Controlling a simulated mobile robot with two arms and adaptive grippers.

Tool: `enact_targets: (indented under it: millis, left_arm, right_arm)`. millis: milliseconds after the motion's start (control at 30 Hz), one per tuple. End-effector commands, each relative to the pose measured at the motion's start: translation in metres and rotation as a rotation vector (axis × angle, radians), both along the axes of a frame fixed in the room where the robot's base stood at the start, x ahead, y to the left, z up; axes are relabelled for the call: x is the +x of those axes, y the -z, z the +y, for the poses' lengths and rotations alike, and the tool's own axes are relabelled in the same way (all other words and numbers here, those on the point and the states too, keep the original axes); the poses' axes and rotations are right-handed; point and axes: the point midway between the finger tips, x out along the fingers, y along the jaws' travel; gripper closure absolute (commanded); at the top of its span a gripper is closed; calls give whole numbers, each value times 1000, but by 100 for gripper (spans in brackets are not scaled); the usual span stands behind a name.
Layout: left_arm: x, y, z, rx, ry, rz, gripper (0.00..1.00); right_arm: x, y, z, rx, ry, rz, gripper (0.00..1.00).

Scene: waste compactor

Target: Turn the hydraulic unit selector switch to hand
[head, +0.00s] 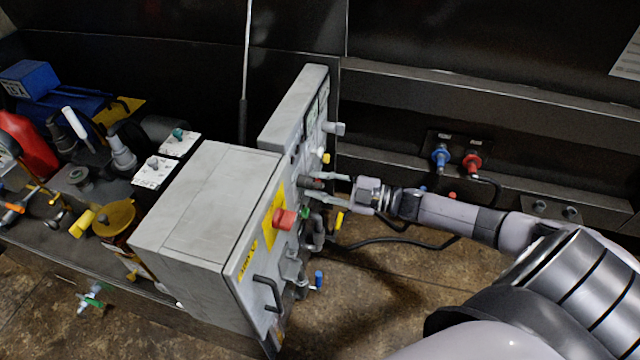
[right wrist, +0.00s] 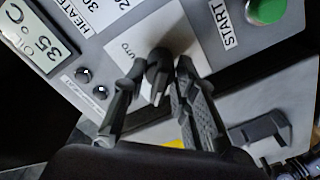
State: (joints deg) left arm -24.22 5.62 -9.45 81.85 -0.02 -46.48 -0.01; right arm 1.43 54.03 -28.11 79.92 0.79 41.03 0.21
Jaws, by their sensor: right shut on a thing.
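The grey control box (head: 205,220) stands in the middle of the head view, its switch panel facing right. A dark selector switch (right wrist: 158,75) sits on a light plate with a partly visible label that seems to read AUTO, in the right wrist view. My right gripper (head: 326,182) reaches in from the right at the panel. In the right wrist view its two fingers (right wrist: 160,80) are on either side of the knob, shut on it. The fingers hide part of the plate, and any HAND marking is not readable. My left gripper is not in view.
A green START button (right wrist: 265,10) is beside the switch plate. A temperature display (right wrist: 28,35) and small dark knobs are to the left. A red button (head: 285,219) protrudes from the box's panel. Blue and red hose couplings (head: 456,160) are on the wall behind my right arm.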

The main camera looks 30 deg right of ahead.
Motion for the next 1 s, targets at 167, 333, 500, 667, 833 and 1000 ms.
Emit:
enact_targets:
  millis: [167,333,500,667,833,1000]
  left_arm:
    - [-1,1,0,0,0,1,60]
    - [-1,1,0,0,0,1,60]
    - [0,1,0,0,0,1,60]
    - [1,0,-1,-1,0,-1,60]
    - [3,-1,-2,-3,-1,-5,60]
    - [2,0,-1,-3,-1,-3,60]
  right_arm:
    - [-1,2,0,-5,-1,0,100]
    - [-1,2,1,-5,-2,0,100]
    - [-1,2,1,-4,-1,0,69]
    - [-1,1,0,-3,-1,-1,69]
    - [-7,1,-6,-4,-1,0,69]
    - [-32,3,-26,-5,0,5,69]
